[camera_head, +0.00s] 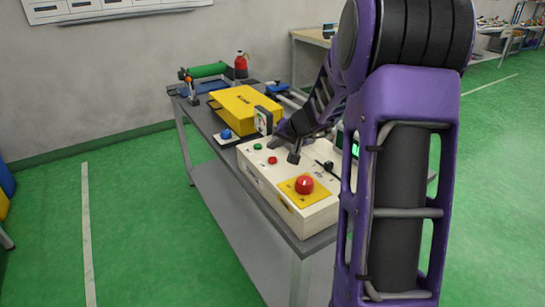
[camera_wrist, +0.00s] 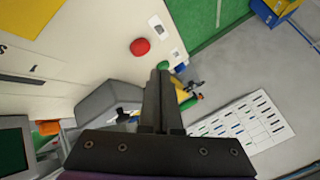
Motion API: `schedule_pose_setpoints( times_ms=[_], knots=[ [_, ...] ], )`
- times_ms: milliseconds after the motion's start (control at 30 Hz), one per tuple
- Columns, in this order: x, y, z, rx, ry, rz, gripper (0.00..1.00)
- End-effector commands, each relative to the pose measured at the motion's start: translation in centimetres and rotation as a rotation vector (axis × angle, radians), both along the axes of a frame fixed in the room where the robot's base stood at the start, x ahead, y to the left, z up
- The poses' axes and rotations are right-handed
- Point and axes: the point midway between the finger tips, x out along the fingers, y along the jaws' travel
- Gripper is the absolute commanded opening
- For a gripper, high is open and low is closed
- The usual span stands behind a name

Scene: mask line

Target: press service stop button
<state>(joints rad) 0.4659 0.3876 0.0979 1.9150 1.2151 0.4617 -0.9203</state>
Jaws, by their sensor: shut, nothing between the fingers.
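A cream control box (camera_head: 247,165) stands on the near end of the grey bench. On its top are a large red mushroom button (camera_head: 304,184) on a yellow plate (camera_head: 291,190), a small red button (camera_head: 272,160) and a green button (camera_head: 257,146). Labels are too small to read, so I cannot tell which is named service stop. My gripper (camera_head: 293,157) is shut and empty, over the box to the right of the small red button. In the wrist view the fingertips (camera_wrist: 160,72) appear just below the small red button (camera_wrist: 139,47). Contact with the panel cannot be told.
A black knob (camera_head: 327,166) sits on the box's right side. A yellow case (camera_head: 246,105) and a blue button on a small box (camera_head: 226,134) lie behind it. A green-lit screen (camera_head: 354,149) is partly hidden by my arm. The floor left of the bench is clear.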

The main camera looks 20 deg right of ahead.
Motion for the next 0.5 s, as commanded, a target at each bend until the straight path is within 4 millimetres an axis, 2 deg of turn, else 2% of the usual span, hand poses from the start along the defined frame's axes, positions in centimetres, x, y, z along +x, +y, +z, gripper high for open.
schedule_pose_setpoints(
  times_ms=[33,233,500],
  knots=[
    [0.0,0.0,1.0,0.0,-0.001,-0.001,0.0],
    [0.0,0.0,2.9,0.001,-0.001,0.001,0.0],
    [0.0,0.0,3.3,0.0,0.001,0.001,0.0]
  ],
)
